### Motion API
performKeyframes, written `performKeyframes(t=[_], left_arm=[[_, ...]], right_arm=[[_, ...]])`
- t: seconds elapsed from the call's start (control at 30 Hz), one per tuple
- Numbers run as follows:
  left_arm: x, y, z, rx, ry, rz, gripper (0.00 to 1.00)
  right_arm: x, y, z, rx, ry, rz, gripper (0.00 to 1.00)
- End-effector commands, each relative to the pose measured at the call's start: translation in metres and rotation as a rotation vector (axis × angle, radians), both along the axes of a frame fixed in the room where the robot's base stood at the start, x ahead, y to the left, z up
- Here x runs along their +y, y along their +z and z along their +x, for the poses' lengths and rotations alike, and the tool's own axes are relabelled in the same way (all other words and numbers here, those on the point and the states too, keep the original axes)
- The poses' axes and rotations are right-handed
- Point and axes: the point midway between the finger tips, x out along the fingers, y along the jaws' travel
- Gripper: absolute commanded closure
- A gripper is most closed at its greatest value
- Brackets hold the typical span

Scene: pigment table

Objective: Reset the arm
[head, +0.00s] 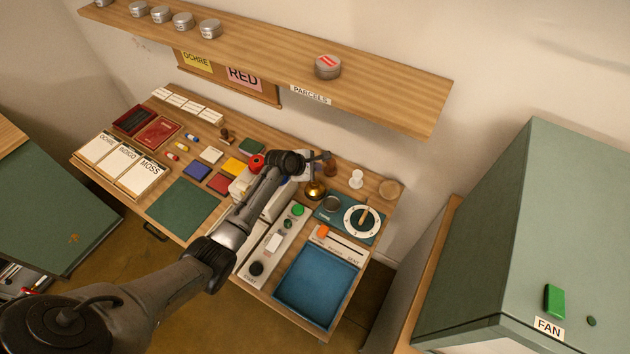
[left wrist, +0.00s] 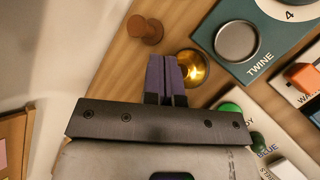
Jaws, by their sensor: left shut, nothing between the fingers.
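My left arm reaches in from the lower left of the head view, over the table's front edge and out across its middle. My left gripper (head: 326,156) is above the back part of the table, near a small brass dome (head: 315,189) and a dark wooden stamp-like peg (head: 330,169). In the left wrist view its purple-grey fingers (left wrist: 163,60) are shut together with nothing between them. There the brass dome (left wrist: 194,68) shows just right of the fingers, partly behind them, and the peg (left wrist: 145,30) is to their upper left. I cannot tell whether the fingers touch anything. My right gripper is not in view.
A wooden shelf (head: 400,92) with tins overhangs the back. Right of the arm are a teal dial panel labelled TWINE (head: 335,222), a button panel (head: 272,243) and a blue tray (head: 286,294). A green mat (head: 184,208) lies left. A green FAN cabinet (head: 500,240) stands right.

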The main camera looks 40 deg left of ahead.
Motion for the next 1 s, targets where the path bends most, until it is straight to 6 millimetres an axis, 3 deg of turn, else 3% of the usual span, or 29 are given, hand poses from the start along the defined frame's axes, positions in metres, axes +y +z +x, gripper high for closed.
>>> performKeyframes(t=[0.67, 0.83, 0.93, 1.0], left_arm=[[0.0, 0.0, 0.0, -0.007, -0.026, 0.026, 1.0], [-0.002, -0.003, -0.004, -0.025, -0.214, 0.186, 1.0], [-0.003, -0.01, -0.013, -0.011, -0.421, 0.353, 1.0], [-0.003, -0.004, -0.017, -0.014, -0.588, 0.496, 1.0]], right_arm=[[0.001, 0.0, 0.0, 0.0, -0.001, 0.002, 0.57], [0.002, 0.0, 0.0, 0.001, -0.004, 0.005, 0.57], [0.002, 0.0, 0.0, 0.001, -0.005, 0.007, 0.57], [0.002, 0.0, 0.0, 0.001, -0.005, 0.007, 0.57]])
